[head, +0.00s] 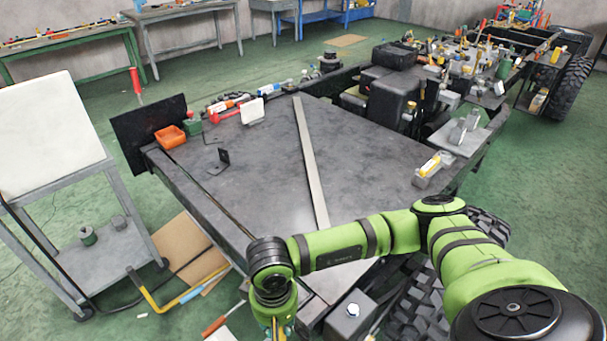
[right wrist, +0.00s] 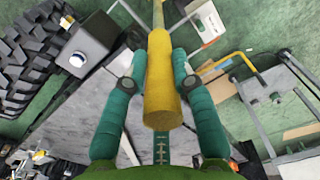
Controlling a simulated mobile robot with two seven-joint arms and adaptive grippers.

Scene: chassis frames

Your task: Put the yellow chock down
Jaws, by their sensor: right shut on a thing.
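The yellow chock (right wrist: 160,85) shows in the right wrist view as a yellow rounded bar with a thinner end pointing away at the top. My right gripper (right wrist: 159,60) is shut on it, with one teal finger on each side. In the head view my right arm reaches in from the right and its gripper (head: 279,328) points down at the bottom edge, beside the front end of the chassis table. The chock is mostly hidden or cut off there. My left gripper is not in view.
The dark chassis top (head: 260,160) is largely clear, with a long metal strip (head: 310,160) across it. A grey box (head: 350,318) and a tyre (right wrist: 35,50) are near the gripper. A cart (head: 110,255) stands left. Tools and cardboard (head: 188,250) lie on the floor.

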